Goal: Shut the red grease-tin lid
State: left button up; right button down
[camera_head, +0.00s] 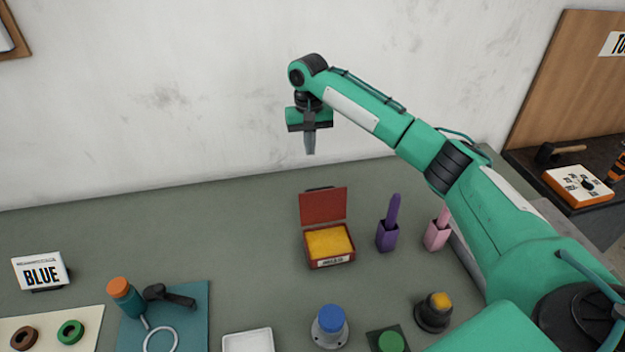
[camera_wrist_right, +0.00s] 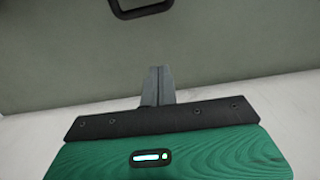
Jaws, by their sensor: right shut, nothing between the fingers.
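The red grease tin (camera_head: 330,262) stands on the bench, filled with yellow grease (camera_head: 329,242). Its red lid (camera_head: 323,206) stands up, open, at the back of the tin. My right gripper (camera_head: 310,150) is shut and empty, pointing down, above and behind the lid and apart from it. In the right wrist view its fingers (camera_wrist_right: 158,72) are together with nothing between them. A dark loop (camera_wrist_right: 140,8) shows at the top edge of that view; I cannot tell for sure what it belongs to. My left gripper is not in view.
A purple holder (camera_head: 387,237) and a pink holder (camera_head: 437,235) stand right of the tin. A blue-topped piece (camera_head: 331,322), a black base with a yellow button (camera_head: 434,312) and a white tray (camera_head: 247,341) are in front.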

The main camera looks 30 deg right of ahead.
aim_at(321, 202)
jog(key=s+a+f+p, duration=0.1)
jog(key=s+f+p, duration=0.3)
jog(key=f, duration=0.4)
jog(key=shift+s+f+p, duration=0.15)
jog(key=shift+p, duration=0.4)
jog(key=shift+a, duration=0.15)
